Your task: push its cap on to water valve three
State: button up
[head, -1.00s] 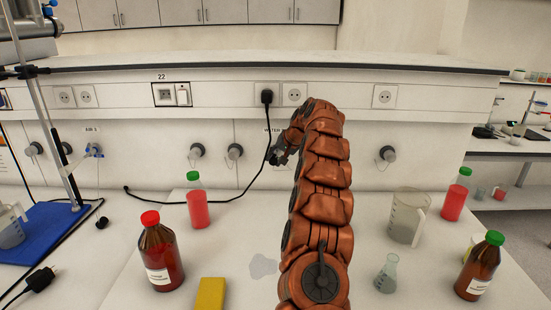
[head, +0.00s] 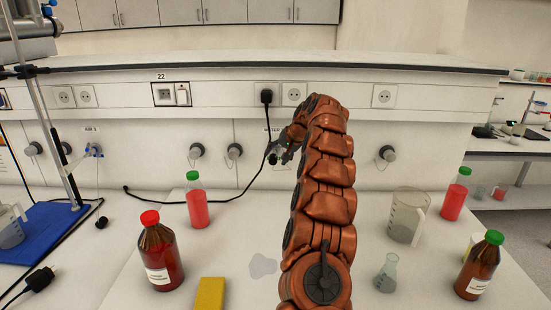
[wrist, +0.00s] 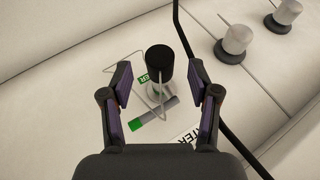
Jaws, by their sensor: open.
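My gripper (wrist: 160,82) is open, its two fingers on either side of an upright black cylinder (wrist: 159,64) in the wrist view. There is a gap on both sides. The cylinder looks like the cap; it stands over the pale body of the water valve, and I cannot tell how far it is seated. A grey bar with a green end (wrist: 153,114), seemingly the valve's handle, lies below it. In the head view my gripper (head: 279,151) is at the wall panel below the black plug, and my arm hides most of the valve.
Grey wall knobs (head: 235,151) are to the left, another (head: 387,153) to the right. A black cable (head: 226,199) runs down from the plug (head: 267,97). On the bench are a red-capped brown bottle (head: 161,253), a green-capped red bottle (head: 197,204) and a beaker (head: 405,218).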

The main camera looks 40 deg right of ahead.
jog(key=v, duration=1)
jog(key=s+a+r+n+g+y, duration=0.1)
jog(key=s+a+n+g+y, duration=0.15)
jog(key=a, duration=1.45)
jog(key=s+a+f+n+g, duration=0.25)
jog(key=s+a, duration=0.75)
jog(key=a, duration=0.5)
jog(key=s+a+f+n+g+h, duration=0.1)
jog(key=s+a+f, duration=0.15)
jog(key=s, duration=0.55)
jog(key=s+a+f+n+g+h, duration=0.15)
jog(key=s+a, duration=0.25)
jog(key=s, duration=0.4)
jog(key=s+f+g, duration=0.1)
jog(key=s+f, duration=0.3)
jog(key=s, duration=0.5)
jog(key=s+f+n+h, duration=0.1)
jog(key=s+f, duration=0.3)
jog(key=s, duration=0.5)
jog(key=shift+s+d+f+g, duration=0.2)
jog(key=shift+s+f+g, duration=0.05)
jog(key=shift+f+g, duration=0.1)
